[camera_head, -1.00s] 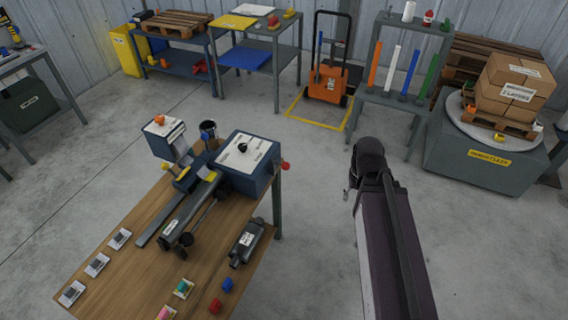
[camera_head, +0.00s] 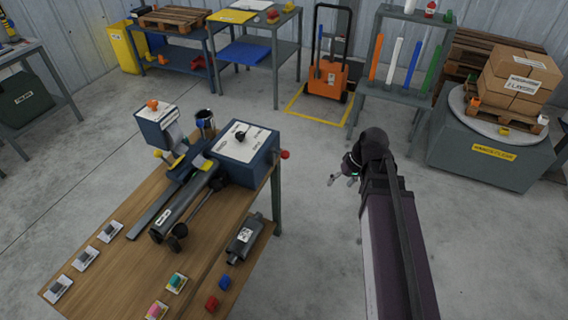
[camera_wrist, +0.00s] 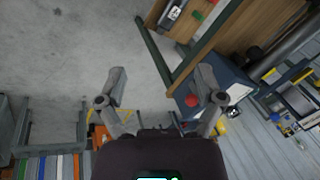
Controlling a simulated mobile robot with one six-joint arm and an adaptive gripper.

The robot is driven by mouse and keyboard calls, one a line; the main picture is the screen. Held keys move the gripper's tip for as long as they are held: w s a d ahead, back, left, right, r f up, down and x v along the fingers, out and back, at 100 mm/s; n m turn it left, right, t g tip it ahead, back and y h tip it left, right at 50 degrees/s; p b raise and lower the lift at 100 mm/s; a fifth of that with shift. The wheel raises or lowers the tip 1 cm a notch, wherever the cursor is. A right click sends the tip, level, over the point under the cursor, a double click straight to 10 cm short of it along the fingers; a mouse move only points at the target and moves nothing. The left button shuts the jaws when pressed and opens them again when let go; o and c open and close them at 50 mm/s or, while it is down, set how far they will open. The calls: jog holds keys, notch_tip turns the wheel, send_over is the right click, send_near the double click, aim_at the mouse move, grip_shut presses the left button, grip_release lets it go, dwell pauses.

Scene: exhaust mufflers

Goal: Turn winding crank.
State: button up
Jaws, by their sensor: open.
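A blue machine box (camera_head: 243,155) with a white top sits at the right end of the wooden bench. A red knob (camera_head: 285,154) sticks out from its right side; it also shows in the wrist view (camera_wrist: 191,101). A dark rod with a black end (camera_head: 179,231) runs toward the front of the machine. I cannot tell which of these is the winding crank. My gripper (camera_head: 342,180) is in free air to the right of the bench, apart from the machine. In the wrist view my gripper (camera_wrist: 160,84) has its fingers spread and nothing between them.
The wooden bench (camera_head: 140,277) holds a muffler (camera_head: 245,238), small labelled cards and coloured blocks. Behind stand an orange cart (camera_head: 327,80), a rack with coloured tubes (camera_head: 400,70) and a turntable with boxes (camera_head: 490,150). Bare floor lies between bench and rack.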

jog(key=w+a+f+n+y+b, duration=0.55)
jog(key=w+f+b, duration=0.3)
jog(key=b, duration=0.35)
jog(key=n+t+y+b, duration=0.3)
jog(key=n+y+b, duration=0.35)
jog(key=b, duration=0.75)
send_near(284, 153)
jog(key=d+f+m+y, duration=0.1)
jog(key=d+f, duration=0.2)
jog(key=d, duration=0.1)
jog(key=shift+w+d+y, duration=0.2)
jog(key=shift+w+y, duration=0.2)
jog(key=shift+a, duration=0.15)
jog(key=a, duration=0.4)
jog(key=w+a, duration=0.1)
jog(key=a, duration=0.4)
jog(key=w+a, duration=0.1)
jog(key=a, duration=0.3)
jog(key=shift+a, duration=0.2)
grip_shut()
jog(key=shift+a+g, duration=0.2)
jog(key=shift+g, duration=0.1)
